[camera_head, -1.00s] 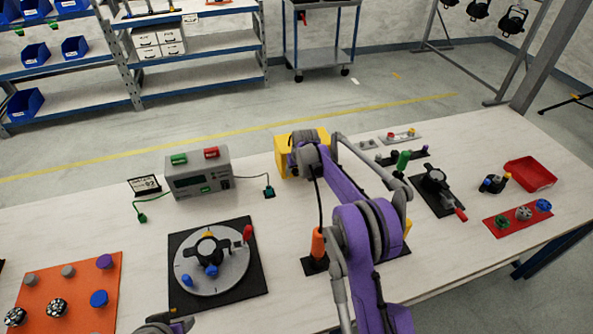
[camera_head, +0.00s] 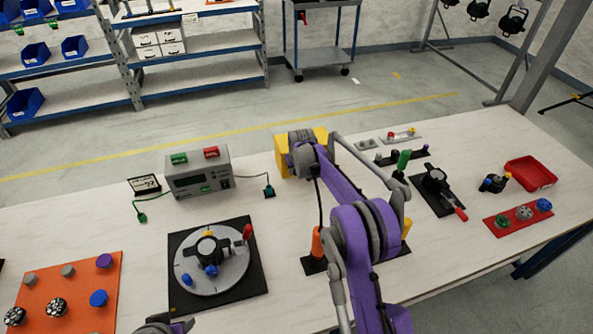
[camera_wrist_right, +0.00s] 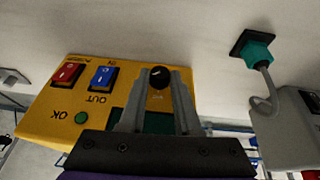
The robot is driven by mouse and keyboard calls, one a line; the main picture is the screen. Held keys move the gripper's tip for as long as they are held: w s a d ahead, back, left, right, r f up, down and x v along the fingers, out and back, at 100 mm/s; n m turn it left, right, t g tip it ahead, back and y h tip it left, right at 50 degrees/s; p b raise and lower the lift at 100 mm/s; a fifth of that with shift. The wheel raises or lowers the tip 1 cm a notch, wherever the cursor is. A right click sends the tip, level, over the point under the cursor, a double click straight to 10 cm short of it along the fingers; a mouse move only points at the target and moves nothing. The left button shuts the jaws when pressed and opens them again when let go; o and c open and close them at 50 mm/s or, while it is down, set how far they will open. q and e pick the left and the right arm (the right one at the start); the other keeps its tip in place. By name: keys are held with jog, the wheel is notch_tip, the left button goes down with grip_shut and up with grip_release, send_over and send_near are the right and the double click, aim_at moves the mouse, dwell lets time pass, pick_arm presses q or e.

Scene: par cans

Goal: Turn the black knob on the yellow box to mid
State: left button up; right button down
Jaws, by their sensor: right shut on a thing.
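The yellow box (camera_head: 284,163) stands at the back edge of the table, mostly hidden behind my right arm in the head view. In the right wrist view the yellow box (camera_wrist_right: 45,122) shows a red switch (camera_wrist_right: 66,72), a blue switch (camera_wrist_right: 103,77) and a green button (camera_wrist_right: 81,118). The black knob (camera_wrist_right: 159,77) with a pale mark sits between the fingertips of my right gripper (camera_wrist_right: 162,82), which is shut on it. My left gripper (camera_head: 166,327) shows only partly at the bottom edge of the head view; its jaws cannot be made out.
A grey device (camera_head: 198,172) with green and red parts stands left of the box. A small green connector (camera_wrist_right: 258,50) is on a cable nearby. A black plate with a round dial (camera_head: 245,288), an orange board (camera_head: 85,262) and a red tray (camera_head: 530,173) lie on the table.

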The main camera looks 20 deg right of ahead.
jog(key=h, duration=0.2)
jog(key=a+n+h+b, duration=0.1)
jog(key=h, duration=0.1)
jog(key=h+b, duration=0.1)
jog(key=h, duration=0.1)
jog(key=shift+a+f, duration=0.15)
jog(key=shift+f, duration=0.2)
pick_arm(q)
notch_tip(320, 180, down, 6)
jog(key=s+b, duration=0.1)
jog(key=b, duration=0.1)
jog(key=shift+s+b, duration=0.3)
jog(key=shift+b, duration=0.1)
pick_arm(e)
jog(key=h, duration=0.1)
jog(key=n+h, duration=0.1)
jog(key=h, duration=0.1)
jog(key=t+h, duration=0.1)
jog(key=shift+a+f+n, duration=0.2)
jog(key=shift+a+n, duration=0.05)
jog(key=shift+n, duration=0.05)
pick_arm(q)
jog(key=shift+f, duration=0.1)
pick_arm(e)
jog(key=shift+h, duration=0.4)
jog(key=c, duration=0.6)
grip_release()
jog(key=shift+s+r, duration=0.1)
